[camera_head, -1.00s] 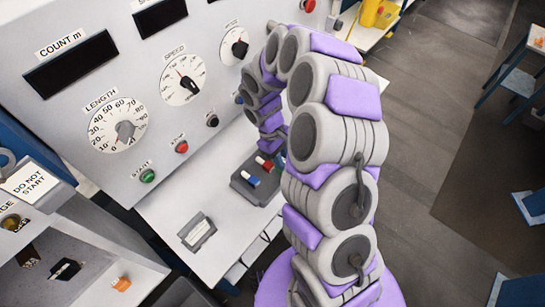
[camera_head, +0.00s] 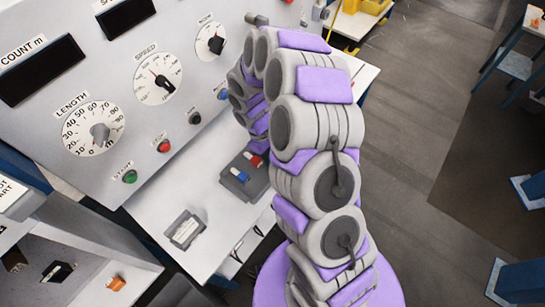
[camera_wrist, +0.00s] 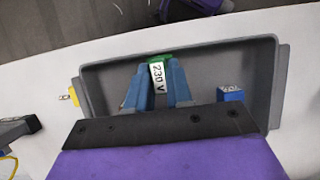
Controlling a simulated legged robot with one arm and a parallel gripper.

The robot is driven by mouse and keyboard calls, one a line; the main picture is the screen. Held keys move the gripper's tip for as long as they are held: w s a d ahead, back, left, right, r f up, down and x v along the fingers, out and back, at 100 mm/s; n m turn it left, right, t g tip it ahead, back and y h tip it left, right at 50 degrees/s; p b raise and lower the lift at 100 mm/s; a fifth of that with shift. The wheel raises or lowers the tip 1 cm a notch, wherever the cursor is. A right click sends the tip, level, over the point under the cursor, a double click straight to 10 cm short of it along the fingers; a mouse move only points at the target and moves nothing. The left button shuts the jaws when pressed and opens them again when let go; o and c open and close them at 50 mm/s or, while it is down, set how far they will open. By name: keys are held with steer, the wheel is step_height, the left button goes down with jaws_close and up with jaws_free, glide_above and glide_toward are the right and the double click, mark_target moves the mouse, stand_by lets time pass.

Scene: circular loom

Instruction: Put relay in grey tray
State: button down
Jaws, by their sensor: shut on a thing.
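My gripper (camera_wrist: 160,78) has blue fingers and is shut on the relay, a green piece (camera_wrist: 159,58) with a white label reading "230 V". In the wrist view the gripper and relay are over the grey tray (camera_wrist: 105,72), a wide shallow box on a white surface. I cannot tell whether the relay touches the tray floor. A small blue block (camera_wrist: 231,94) with a pale label is in the tray's right part. In the head view my own arm hides the gripper and the relay.
A dark grey holder (camera_head: 246,187) with blue and red pieces stands on the white ledge below the control panel (camera_head: 110,100). A small grey framed label (camera_head: 185,231) lies nearer. In the wrist view a yellow piece (camera_wrist: 73,97) and a dark device (camera_wrist: 17,128) are left of the tray.

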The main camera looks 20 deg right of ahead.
steer(key=c, duration=1.1)
jaws_free()
steer(key=a, duration=0.4)
steer(key=shift+f, duration=0.1)
steer(key=shift+o, duration=0.8)
steer(key=d, duration=0.3)
steer(key=shift+d+r, duration=0.2)
steer(key=shift+r, duration=0.1)
steer(key=shift+w+a+r+p, duration=0.15)
steer(key=shift+a+r, duration=0.1)
steer(key=shift+r, duration=0.3)
steer(key=shift+s+a+r+p, duration=0.15)
steer(key=shift+a+r, duration=0.1)
steer(key=shift+r, duration=0.3)
steer(key=shift+s+r+p, duration=0.65)
steer(key=shift+s+r, duration=0.4)
steer(key=shift+s, duration=6.9)
steer(key=s+r+m+t+y+b, duration=0.1)
steer(key=s+r+m, duration=0.2)
steer(key=r, duration=0.7)
steer(key=s+r+m+y+b, duration=0.1)
steer(key=s+r+m, duration=0.3)
steer(key=s+r, duration=0.3)
step_height(320, 180, up, 3)
steer(key=shift+s+r+t, duration=0.1)
steer(key=shift+s+t, duration=0.25)
steer(key=shift+t, duration=0.05)
